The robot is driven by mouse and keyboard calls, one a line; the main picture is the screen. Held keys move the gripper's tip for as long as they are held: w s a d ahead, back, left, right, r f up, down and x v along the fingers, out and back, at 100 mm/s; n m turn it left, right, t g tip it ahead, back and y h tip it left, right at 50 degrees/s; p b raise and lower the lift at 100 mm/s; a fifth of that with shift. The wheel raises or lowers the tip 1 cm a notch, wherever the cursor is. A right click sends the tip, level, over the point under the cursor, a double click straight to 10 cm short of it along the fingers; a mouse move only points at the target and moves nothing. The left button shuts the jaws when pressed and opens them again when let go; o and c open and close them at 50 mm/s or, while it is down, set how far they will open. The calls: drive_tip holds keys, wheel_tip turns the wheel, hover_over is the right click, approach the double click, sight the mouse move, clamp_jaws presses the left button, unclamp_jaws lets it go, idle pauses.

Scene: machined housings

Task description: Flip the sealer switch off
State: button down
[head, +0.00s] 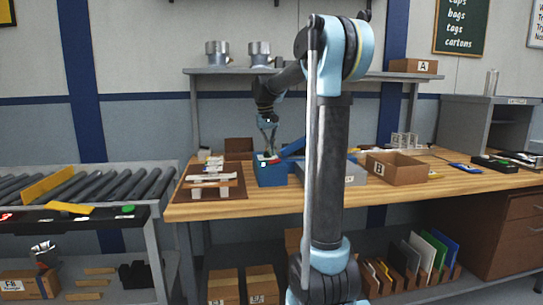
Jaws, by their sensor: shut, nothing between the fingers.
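The sealer looks to be the blue box-shaped machine (270,176) on the wooden workbench, left of my arm, with a blue lever-like bar rising to the right behind my arm. A small red spot, possibly the switch (273,161), shows on its top; its position is too small to read. My gripper (270,150) points down just above this red spot, its fingers shut and empty. I cannot tell whether the fingertips touch it. My own arm hides part of the machine's right side.
A shelf (225,71) with metal housings runs above. A roller conveyor (90,188) stands at far left.

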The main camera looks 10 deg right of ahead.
wheel_tip(320, 180, up, 12)
drive_tip(key=a, duration=0.2)
drive_tip(key=shift+a, duration=0.25)
drive_tip(key=shift+f, duration=0.1)
drive_tip(key=shift+w+d+r+h, duration=0.1)
drive_tip(key=shift+d+r+h, duration=0.15)
drive_tip(key=shift+d+h, duration=0.25)
drive_tip(key=x, duration=1.4)
drive_tip(key=shift+w+f, duration=0.1)
drive_tip(key=shift+a, duration=0.2)
